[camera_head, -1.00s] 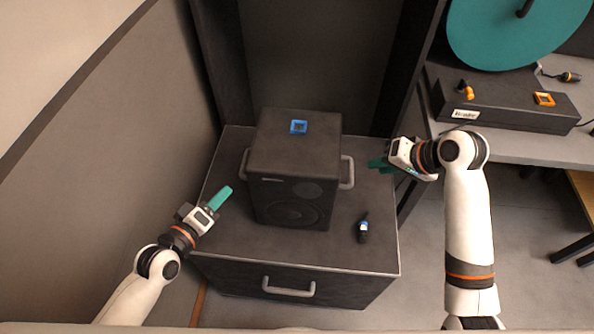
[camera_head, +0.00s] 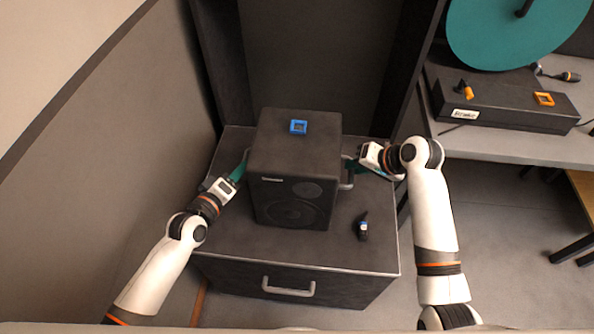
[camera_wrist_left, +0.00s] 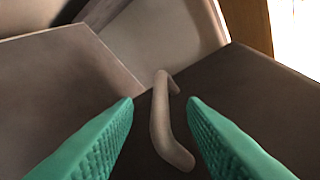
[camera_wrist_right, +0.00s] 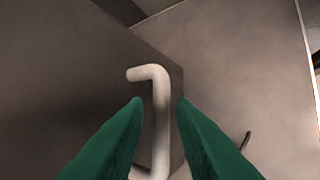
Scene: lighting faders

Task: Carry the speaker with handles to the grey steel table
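The speaker (camera_head: 292,150) is a black box with a round cone on its front and a grey handle on each side. It stands upright on the dark cabinet top (camera_head: 235,240). My left gripper (camera_head: 241,167) is at the speaker's left side; in the left wrist view its green fingers are open on either side of the left handle (camera_wrist_left: 160,125). My right gripper (camera_head: 350,160) is at the right side; in the right wrist view its open fingers straddle the right handle (camera_wrist_right: 161,115). The grey table (camera_head: 500,145) stands at the right.
A blue square piece (camera_head: 298,127) lies on the speaker's top. A small black object (camera_head: 363,227) stands on the cabinet top, right of the speaker. A dark box (camera_head: 510,105) and a teal disc (camera_head: 515,35) take up much of the grey table. Walls flank the cabinet.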

